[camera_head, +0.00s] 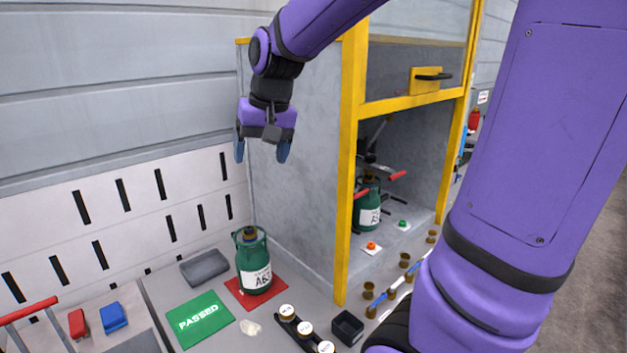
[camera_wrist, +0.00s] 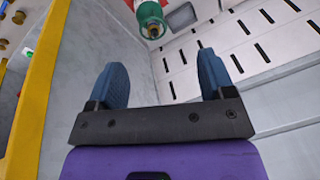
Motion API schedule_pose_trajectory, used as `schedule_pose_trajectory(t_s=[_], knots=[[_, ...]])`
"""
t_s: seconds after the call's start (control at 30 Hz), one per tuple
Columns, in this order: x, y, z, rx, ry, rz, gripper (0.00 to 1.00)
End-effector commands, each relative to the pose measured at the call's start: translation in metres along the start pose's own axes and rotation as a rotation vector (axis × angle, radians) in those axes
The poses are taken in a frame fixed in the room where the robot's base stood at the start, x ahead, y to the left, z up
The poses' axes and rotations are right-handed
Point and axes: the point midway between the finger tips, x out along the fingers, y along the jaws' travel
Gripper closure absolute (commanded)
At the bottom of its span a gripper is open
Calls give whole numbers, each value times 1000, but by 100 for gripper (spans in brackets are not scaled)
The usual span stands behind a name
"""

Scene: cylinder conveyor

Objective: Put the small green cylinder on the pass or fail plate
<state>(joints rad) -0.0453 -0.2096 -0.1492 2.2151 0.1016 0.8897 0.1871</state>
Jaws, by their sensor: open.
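A small green cylinder (camera_head: 253,262) labelled A63 stands upright on a red plate (camera_head: 274,291). It also shows at the top of the wrist view (camera_wrist: 151,20). A green plate (camera_head: 199,319) marked PASSED lies to its left. Most of the red plate's surface is covered by the cylinder, and no word on it can be read. A second green cylinder (camera_head: 369,204) stands inside the yellow-framed cabinet. My gripper (camera_head: 262,151) is open and empty, high above the A63 cylinder and clear of it. Its two blue fingers are spread apart in the wrist view (camera_wrist: 155,85).
The grey cabinet (camera_head: 295,160) with yellow edges stands right of the A63 cylinder. A grey tray (camera_head: 204,267) lies behind the PASSED plate. A black open box (camera_head: 347,328) and a strip of round caps (camera_head: 304,328) are in front. Red and blue items (camera_head: 113,317) lie left.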

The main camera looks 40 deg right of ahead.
Motion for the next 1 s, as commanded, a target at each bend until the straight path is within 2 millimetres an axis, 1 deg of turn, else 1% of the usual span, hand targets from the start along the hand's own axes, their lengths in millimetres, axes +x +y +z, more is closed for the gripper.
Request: schedule_pose_trajectory(t_s=[0.03,0.2,0.4,0.5,0.6,0.7,1.0], knots=[[-12,1,17,-33,23,-6,25],[-36,7,69,-141,84,-7,25],[-50,16,127,-263,157,11,25],[-52,21,149,-308,185,23,25],[-52,24,164,-341,204,35,25],[-52,27,171,-357,214,42,25],[-52,27,173,-363,217,44,25]])
